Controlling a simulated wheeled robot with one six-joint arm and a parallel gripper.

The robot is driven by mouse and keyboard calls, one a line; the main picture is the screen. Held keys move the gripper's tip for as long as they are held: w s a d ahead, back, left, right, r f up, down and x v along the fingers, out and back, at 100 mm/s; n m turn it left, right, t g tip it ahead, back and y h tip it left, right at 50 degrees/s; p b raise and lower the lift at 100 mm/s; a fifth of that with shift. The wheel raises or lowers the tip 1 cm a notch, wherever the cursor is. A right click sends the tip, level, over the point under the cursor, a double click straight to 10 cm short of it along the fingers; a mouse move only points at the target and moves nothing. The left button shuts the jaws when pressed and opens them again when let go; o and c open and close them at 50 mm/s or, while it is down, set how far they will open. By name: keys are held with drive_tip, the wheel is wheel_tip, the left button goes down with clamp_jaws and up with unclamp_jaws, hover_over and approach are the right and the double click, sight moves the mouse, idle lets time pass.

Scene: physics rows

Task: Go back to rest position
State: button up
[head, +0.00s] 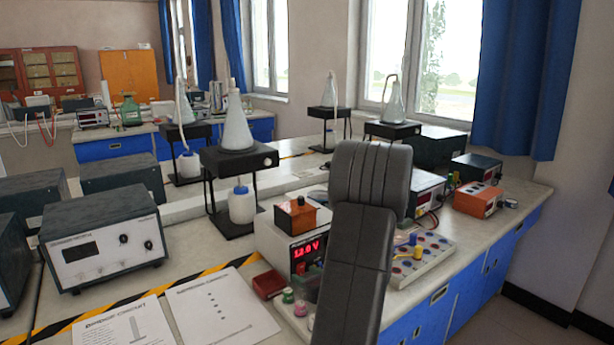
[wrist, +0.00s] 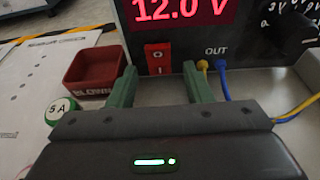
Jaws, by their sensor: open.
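My gripper (wrist: 160,85) shows in the wrist view with its two green fingers apart and nothing between them. It faces the front of a power supply (wrist: 215,42), with a red rocker switch (wrist: 158,58) seen just past the gap between the fingertips. I cannot tell whether a finger touches the panel. The supply's red display reads 12.0 V. In the head view my dark arm rises in front of the power supply (head: 275,236) and hides part of it; the gripper itself is not clear there.
A red tray marked BLOWN (wrist: 95,68) and a green 5 A piece (wrist: 61,109) lie left of my gripper. Yellow and blue leads (wrist: 223,80) plug in at right. Printed sheets (head: 222,308), a plug board (head: 420,255) and flask stands (head: 240,160) occupy the bench.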

drive_tip(key=shift+w+a, duration=0.15)
drive_tip(key=shift+w, duration=0.05)
drive_tip(key=shift+s, duration=0.1)
drive_tip(key=shift+s+f, duration=0.1)
drive_tip(key=v, duration=1.4)
drive_tip(key=x, duration=1.4)
drive_tip(key=shift+w+r+p, duration=0.25)
drive_tip(key=shift+r+p, duration=0.05)
drive_tip(key=shift+p, duration=0.45)
drive_tip(key=shift+s+r+g+h+p, duration=0.15)
drive_tip(key=shift+g+h+p, duration=0.2)
drive_tip(key=shift+p, duration=0.9)
drive_tip(key=shift+g+p, duration=0.25)
drive_tip(key=shift+p, duration=0.15)
